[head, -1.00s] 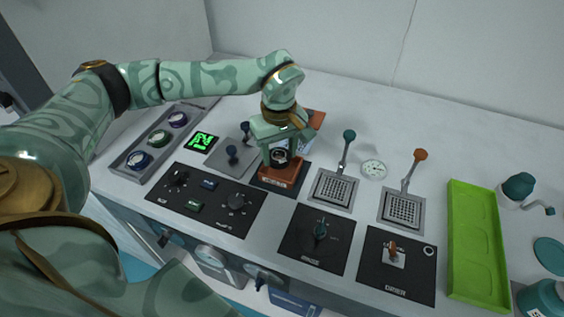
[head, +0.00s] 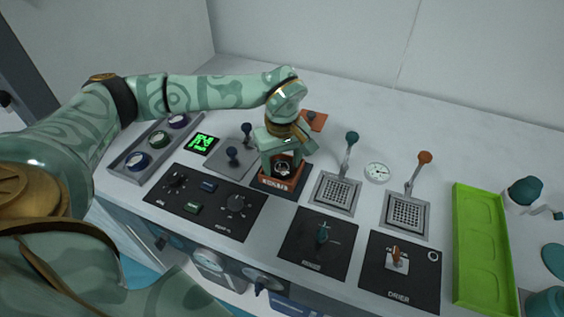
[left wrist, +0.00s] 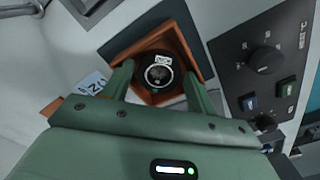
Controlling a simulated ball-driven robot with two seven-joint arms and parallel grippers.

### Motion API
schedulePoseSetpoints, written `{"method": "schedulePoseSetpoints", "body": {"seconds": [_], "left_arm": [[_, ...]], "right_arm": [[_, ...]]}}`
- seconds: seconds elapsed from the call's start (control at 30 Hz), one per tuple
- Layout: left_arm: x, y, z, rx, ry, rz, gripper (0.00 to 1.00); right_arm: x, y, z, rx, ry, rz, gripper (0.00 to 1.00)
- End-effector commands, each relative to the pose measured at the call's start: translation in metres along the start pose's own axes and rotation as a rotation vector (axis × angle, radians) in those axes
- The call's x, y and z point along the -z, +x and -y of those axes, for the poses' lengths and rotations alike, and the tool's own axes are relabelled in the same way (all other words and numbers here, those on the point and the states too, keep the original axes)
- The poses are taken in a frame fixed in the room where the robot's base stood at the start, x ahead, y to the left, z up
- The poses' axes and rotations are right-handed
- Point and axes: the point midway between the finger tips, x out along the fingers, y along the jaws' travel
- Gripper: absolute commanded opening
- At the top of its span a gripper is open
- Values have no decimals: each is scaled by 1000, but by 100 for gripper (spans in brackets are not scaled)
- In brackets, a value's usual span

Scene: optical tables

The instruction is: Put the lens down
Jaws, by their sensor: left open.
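The lens (head: 283,169) is a small dark ring with a clear centre. It sits inside a square orange-brown tray (head: 273,184) on a dark mat. In the left wrist view the lens (left wrist: 158,78) lies within the tray's walls (left wrist: 183,47), with a small white label on its upper edge. My left gripper (head: 281,158) is right above the tray, pointing down. Its fingers (left wrist: 158,72) stand open on either side of the lens, with gaps showing. My right gripper is not in view.
A grey tray with several coloured lenses (head: 158,140) is at the left. A black knob panel (head: 207,203) lies in front. Levers with grey grids (head: 336,192) stand to the right, then a long green tray (head: 482,245). An orange piece (head: 314,120) lies behind the gripper.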

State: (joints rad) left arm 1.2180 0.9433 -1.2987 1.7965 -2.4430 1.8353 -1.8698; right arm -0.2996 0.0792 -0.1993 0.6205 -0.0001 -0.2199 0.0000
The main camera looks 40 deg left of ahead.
Motion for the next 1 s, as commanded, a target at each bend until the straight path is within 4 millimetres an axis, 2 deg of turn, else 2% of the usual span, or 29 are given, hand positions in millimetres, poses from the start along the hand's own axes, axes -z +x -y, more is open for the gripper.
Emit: {"method": "schedulePoseSetpoints", "body": {"seconds": [0.3, 0.5, 0.67, 1.0], "left_arm": [[0, -76, -1, -7, 2, -5, 58], [0, -108, 0, -5, 1, -3, 58], [0, -116, 0, -2, 1, 0, 58], [0, -116, 0, -2, 1, 1, 58]], "right_arm": [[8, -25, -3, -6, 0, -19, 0], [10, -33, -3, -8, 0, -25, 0], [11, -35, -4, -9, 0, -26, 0], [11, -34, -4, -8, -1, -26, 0]]}}
